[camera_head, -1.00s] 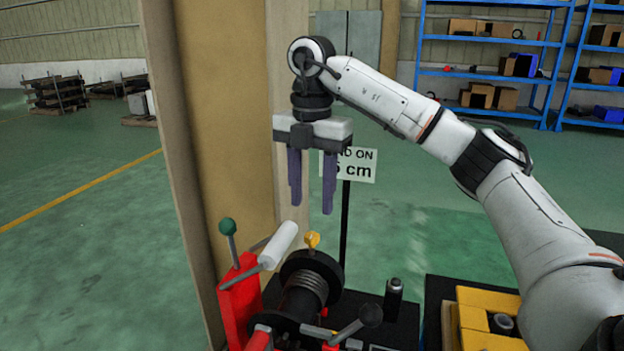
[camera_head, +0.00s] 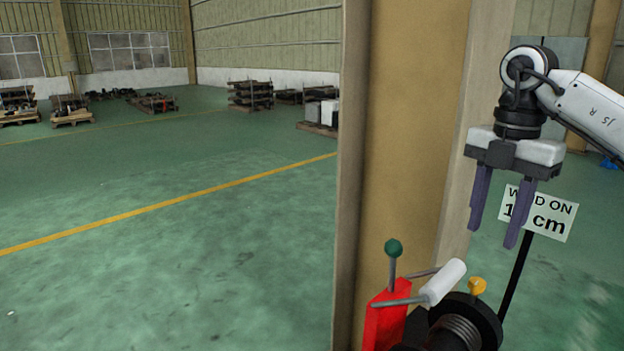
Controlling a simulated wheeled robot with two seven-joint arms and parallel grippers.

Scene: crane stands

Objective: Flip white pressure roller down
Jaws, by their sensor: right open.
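The white pressure roller (camera_head: 443,282) shows in the head view at the lower right. It is a short white cylinder on two grey arms, tilted up above a black drum (camera_head: 462,329). A red bracket (camera_head: 386,315) with a green-knobbed lever (camera_head: 393,248) stands to its left. A yellow knob (camera_head: 477,286) is at its right. My right gripper (camera_head: 492,238) hangs open and empty, fingers pointing down, above and to the right of the roller, apart from it. My left gripper is not in view. The lower part of the machine is cut off by the frame.
A sign (camera_head: 540,212) on a black post stands behind my right gripper. A tall tan column (camera_head: 405,150) rises behind the machine. The green floor (camera_head: 170,260) on the left is open, with loaded pallets (camera_head: 250,95) far off.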

